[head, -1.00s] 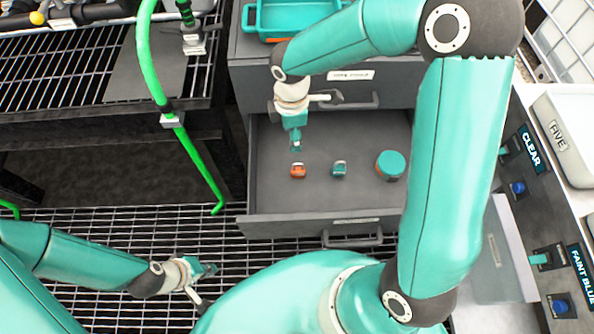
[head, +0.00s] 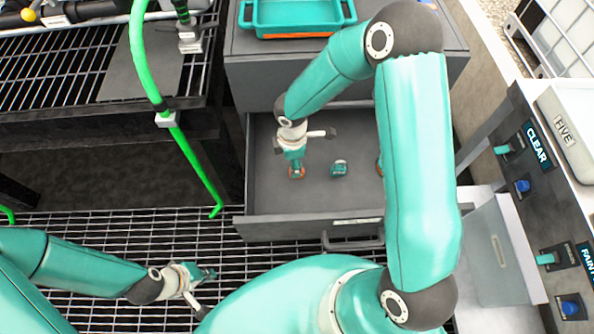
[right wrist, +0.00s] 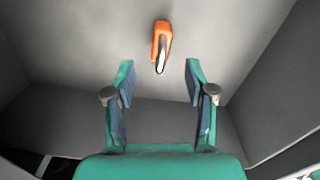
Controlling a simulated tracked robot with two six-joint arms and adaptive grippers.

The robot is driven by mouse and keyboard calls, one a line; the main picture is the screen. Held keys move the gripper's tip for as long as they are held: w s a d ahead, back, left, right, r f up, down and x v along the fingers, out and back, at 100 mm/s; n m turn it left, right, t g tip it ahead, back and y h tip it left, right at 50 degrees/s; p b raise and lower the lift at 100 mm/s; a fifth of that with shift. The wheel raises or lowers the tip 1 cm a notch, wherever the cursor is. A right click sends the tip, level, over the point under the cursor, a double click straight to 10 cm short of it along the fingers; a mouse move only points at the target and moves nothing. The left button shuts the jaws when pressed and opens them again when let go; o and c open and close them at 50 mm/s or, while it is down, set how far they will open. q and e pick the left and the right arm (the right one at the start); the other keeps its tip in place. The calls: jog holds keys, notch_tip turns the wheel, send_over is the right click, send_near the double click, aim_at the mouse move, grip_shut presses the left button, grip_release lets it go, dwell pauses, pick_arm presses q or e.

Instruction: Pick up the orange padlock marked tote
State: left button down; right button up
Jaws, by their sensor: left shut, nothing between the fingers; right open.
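The orange padlock (head: 297,173) lies in the open grey drawer (head: 270,195), toward its left side. It shows whole in the right wrist view (right wrist: 161,42), with its shackle pointing toward the gripper; no marking can be read. My right gripper (head: 296,166) is over the padlock and partly hides it in the head view. In the right wrist view the right gripper (right wrist: 159,82) is open and empty, with the padlock ahead of the gap between its fingers. My left gripper (head: 209,274) is shut and empty over the floor grating.
A teal padlock (head: 339,168) lies right of the orange one. A round teal-topped item (head: 379,167) is mostly hidden behind my right arm. A teal tray (head: 297,17) sits on the cabinet. A green hose (head: 190,155) hangs left of the drawer.

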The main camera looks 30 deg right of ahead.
notch_tip(320, 180, down, 3)
jog(key=shift+r, duration=0.15)
grip_shut()
jog(key=shift+r, duration=0.15)
